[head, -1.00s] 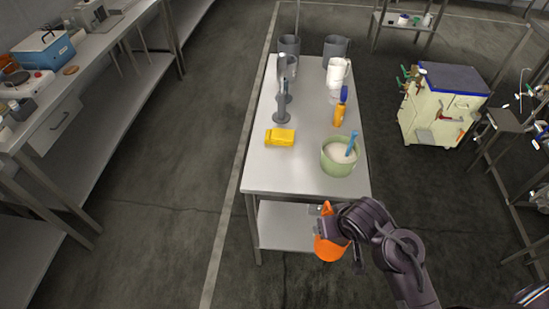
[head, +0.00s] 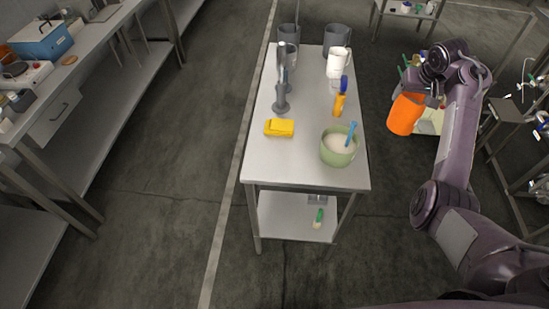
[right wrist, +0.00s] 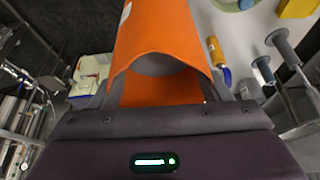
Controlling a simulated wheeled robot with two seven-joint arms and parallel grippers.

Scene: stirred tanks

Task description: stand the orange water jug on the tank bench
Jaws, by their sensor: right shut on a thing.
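The orange water jug (head: 406,114) hangs in the air to the right of the middle steel bench, tilted. My right gripper (head: 428,97) is shut on it at its upper end. In the right wrist view the jug (right wrist: 158,38) sits between the fingers, and its open-looking end faces the camera. The steel bench (head: 262,163) has grey tank-like vessels (head: 336,40) at its far end; I take it for the tank bench. My left gripper is out of view.
The bench top carries a green bowl (head: 339,150), a yellow block (head: 279,128), an orange bottle (head: 339,104), a white jug (head: 338,64) and a grey stand (head: 281,102). Its near left corner is bare. A cream cabinet (head: 432,122) stands behind the held jug.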

